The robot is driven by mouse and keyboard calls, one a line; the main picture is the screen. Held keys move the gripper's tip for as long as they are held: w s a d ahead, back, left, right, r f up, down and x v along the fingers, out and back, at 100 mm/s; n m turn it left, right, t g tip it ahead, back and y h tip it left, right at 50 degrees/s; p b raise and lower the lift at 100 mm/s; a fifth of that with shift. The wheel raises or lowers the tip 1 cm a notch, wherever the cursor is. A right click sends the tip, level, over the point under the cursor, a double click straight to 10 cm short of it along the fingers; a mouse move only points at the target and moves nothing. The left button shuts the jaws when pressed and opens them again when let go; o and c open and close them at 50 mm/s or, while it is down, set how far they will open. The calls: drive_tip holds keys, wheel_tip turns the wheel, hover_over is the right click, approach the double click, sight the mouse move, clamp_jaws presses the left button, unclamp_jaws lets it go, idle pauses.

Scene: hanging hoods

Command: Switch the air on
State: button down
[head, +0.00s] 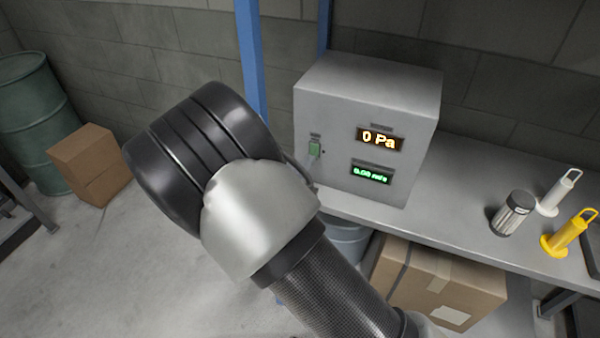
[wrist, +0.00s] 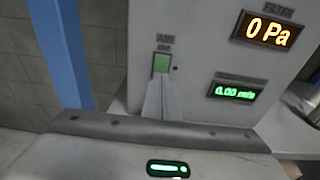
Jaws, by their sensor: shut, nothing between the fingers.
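A grey control box (head: 340,85) stands on the bench. A small green switch (head: 315,148) sits low on the left of its front, under a small label. In the wrist view the switch (wrist: 161,63) is directly beyond my fingertips. My gripper (wrist: 160,84) is shut and empty, its tips at the lower edge of the switch; whether they touch it I cannot tell. In the head view my arm hides most of the gripper. The amber filter display (wrist: 267,31) reads 0 Pa. The green display (wrist: 235,90) below it reads 0.00 m/s.
A blue post (head: 250,60) rises left of the box. On the bench to the right stand a dark-capped jar (head: 513,213), a white handled item (head: 558,192) and a yellow one (head: 570,232). A cardboard box (head: 440,285) is under the bench.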

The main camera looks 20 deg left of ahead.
drive_tip(key=shift+w, duration=0.45)
drive_tip(key=shift+f, duration=0.1)
drive_tip(key=shift+w, duration=0.15)
